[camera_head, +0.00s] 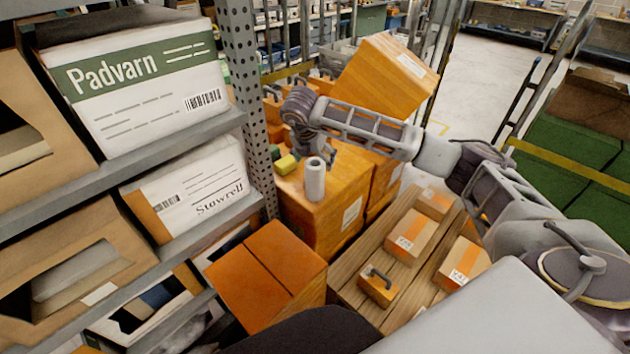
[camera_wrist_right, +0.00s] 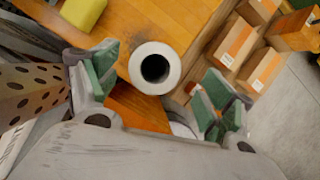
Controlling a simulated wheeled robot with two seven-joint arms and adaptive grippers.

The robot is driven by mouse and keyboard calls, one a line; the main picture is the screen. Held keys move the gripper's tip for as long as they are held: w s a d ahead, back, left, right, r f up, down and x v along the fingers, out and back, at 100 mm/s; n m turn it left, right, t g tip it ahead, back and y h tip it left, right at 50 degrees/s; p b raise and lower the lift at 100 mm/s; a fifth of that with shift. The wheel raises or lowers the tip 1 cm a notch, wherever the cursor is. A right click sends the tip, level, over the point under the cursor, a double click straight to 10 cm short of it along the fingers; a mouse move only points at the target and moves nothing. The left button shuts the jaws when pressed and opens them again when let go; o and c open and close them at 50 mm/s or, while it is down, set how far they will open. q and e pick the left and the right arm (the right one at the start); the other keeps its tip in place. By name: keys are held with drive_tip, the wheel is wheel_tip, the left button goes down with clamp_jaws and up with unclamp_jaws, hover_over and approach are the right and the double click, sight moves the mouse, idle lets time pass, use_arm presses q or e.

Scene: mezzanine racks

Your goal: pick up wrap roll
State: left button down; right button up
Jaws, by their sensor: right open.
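The wrap roll (camera_head: 315,181) is a white upright cylinder standing on top of an orange-brown box (camera_head: 308,225). In the right wrist view, the roll (camera_wrist_right: 155,90) shows from above as a pale ring with a dark hollow core. My right gripper (camera_head: 312,150) is just above and behind the roll in the head view. In the wrist view its open green-padded fingers (camera_wrist_right: 160,82) are spread to either side of the roll, with visible gaps and nothing held. My left gripper is not in view.
A yellow item (camera_head: 286,165) lies left of the roll on the same box. A perforated rack post (camera_head: 246,90) and loaded shelves stand to the left. A tilted box (camera_head: 385,75) is behind my right arm. A wooden pallet (camera_head: 355,262) with small cartons is at the right.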

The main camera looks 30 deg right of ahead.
sight(315, 166)
drive_tip(key=shift+f, duration=0.1)
drive_tip(key=x, duration=0.4)
drive_tip(key=shift+a+f+p, duration=0.1)
drive_tip(key=shift+a+p, duration=0.3)
drive_tip(key=shift+a, duration=0.05)
drive_tip(key=shift+w+d+f, duration=0.1)
drive_tip(key=shift+d+f, duration=0.05)
drive_tip(key=shift+f, duration=0.4)
drive_tip(key=shift+c, duration=0.2)
drive_tip(key=c, duration=1.7)
